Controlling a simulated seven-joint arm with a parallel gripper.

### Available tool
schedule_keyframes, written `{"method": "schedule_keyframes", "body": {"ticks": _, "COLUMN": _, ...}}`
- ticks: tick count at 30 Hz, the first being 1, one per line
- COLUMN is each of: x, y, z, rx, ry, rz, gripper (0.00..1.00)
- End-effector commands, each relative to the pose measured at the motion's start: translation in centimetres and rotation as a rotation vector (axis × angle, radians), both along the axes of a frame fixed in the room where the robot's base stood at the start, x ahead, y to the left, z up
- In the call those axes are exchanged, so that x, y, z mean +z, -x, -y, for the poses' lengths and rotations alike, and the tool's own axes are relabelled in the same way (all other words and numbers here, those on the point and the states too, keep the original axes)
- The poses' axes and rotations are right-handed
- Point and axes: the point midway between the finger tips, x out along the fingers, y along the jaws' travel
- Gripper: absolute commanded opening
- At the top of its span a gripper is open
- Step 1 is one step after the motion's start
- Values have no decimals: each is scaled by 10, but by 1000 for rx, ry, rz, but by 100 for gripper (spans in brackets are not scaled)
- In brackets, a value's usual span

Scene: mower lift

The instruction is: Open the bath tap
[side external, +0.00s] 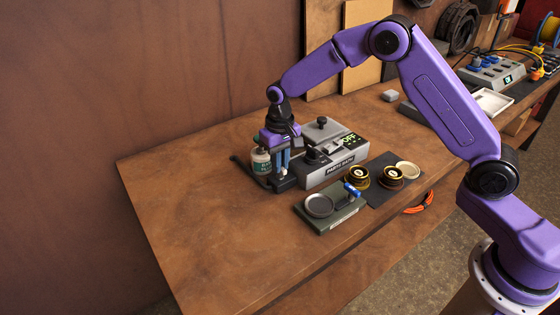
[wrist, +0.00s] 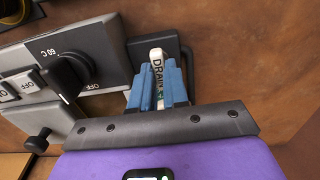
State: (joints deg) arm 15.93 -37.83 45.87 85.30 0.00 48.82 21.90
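The grey parts bath (side external: 335,172) stands on the bench, with a lid, a knob and a lit OFF display on top. In the wrist view its dial (wrist: 72,70) is marked 60 C and OFF. A pale lever marked DRAIN (wrist: 156,66), the bath's tap, sticks out at its end. My gripper (side external: 283,182) points down at the bath's left end. In the wrist view its blue fingers (wrist: 157,88) lie on both sides of the lever, with no clear gap. The lever's lower part is hidden between the fingers.
A bottle with a green label (side external: 261,161) stands close left of my gripper. In front are a green-grey plate with a round dish (side external: 319,206) and a blue-handled part (side external: 352,189). Gold-rimmed tins (side external: 392,176) sit on a dark mat. The bench's left part is clear.

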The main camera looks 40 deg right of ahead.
Motion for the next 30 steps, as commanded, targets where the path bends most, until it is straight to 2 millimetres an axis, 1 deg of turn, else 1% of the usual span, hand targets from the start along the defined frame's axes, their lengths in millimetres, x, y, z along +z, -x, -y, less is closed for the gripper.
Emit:
{"method": "schedule_keyframes", "body": {"ticks": 8, "x": 0, "y": 0, "z": 0, "rx": 27, "ry": 0, "rz": 0, "gripper": 0}}
{"method": "schedule_keyframes", "body": {"ticks": 14, "x": 1, "y": 0, "z": 0, "rx": 118, "ry": 0, "rz": 0, "gripper": 0}}
{"method": "schedule_keyframes", "body": {"ticks": 20, "x": 1, "y": 0, "z": 0, "rx": 279, "ry": 0, "rz": 0, "gripper": 0}}
{"method": "schedule_keyframes", "body": {"ticks": 30, "x": 1, "y": 0, "z": 0, "rx": 603, "ry": 0, "rz": 0, "gripper": 0}}
